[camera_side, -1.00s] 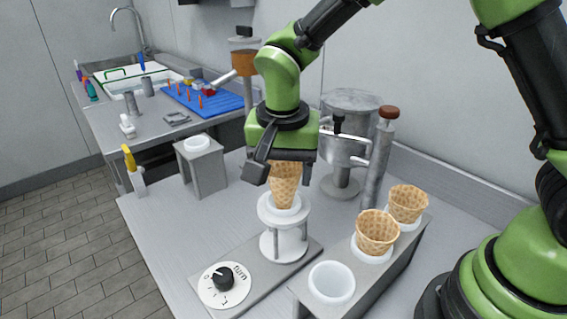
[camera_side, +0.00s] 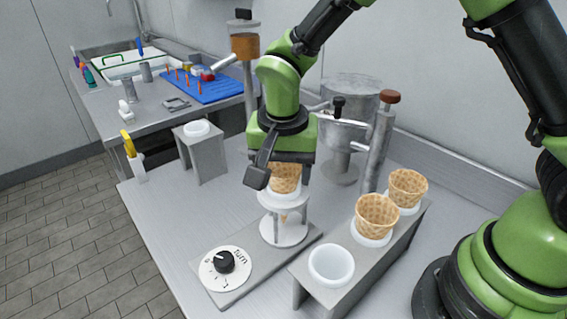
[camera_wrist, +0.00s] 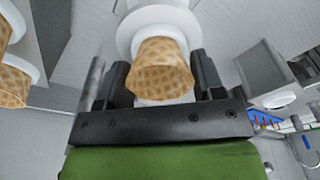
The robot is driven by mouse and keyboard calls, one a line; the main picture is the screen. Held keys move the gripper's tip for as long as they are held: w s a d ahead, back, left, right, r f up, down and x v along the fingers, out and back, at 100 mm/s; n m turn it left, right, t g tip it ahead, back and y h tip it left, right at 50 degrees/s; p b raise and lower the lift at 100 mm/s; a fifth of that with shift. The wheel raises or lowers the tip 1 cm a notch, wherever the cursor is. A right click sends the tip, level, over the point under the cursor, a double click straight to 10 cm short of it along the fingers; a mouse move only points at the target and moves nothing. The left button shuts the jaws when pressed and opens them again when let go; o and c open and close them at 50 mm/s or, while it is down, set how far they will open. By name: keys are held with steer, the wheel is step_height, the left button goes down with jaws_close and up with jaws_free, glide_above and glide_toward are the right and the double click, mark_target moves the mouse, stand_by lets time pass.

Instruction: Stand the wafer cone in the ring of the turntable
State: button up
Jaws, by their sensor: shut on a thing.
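The wafer cone (camera_side: 285,178) is upright, with its lower part down through the white ring (camera_side: 283,200) of the turntable. Its tip shows below the ring, above the round white base (camera_side: 284,230). My gripper (camera_side: 281,179) is shut on the cone near its rim, just above the ring. In the wrist view the cone (camera_wrist: 160,68) sits between the two dark fingers, with the white ring (camera_wrist: 160,20) around it beyond. The fingers partly hide where cone and ring meet.
A rack at the right holds two more cones (camera_side: 377,217) (camera_side: 408,187) and an empty white ring (camera_side: 331,264). A dial (camera_side: 225,261) lies in front of the turntable. A grey stand (camera_side: 201,158) with a white ring is at left. A metal dispenser (camera_side: 345,130) stands behind.

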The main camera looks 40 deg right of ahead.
steer(key=o, duration=0.7)
steer(key=shift+o, duration=0.2)
steer(key=r, duration=0.6)
steer(key=a+r, duration=0.1)
steer(key=r, duration=0.3)
steer(key=shift+s, duration=0.4)
steer(key=shift+d, duration=0.1)
steer(key=s+d+r+n+t+y, duration=0.1)
steer(key=s+d+r+n+t, duration=0.1)
steer(key=s, duration=0.6)
steer(key=s+d+r+n+t+y, duration=0.2)
steer(key=s+d+r+n+t, duration=0.1)
steer(key=s, duration=0.6)
steer(key=d+r+t, duration=0.1)
steer(key=d+r, duration=0.1)
steer(key=d, duration=0.1)
steer(key=shift+r, duration=0.4)
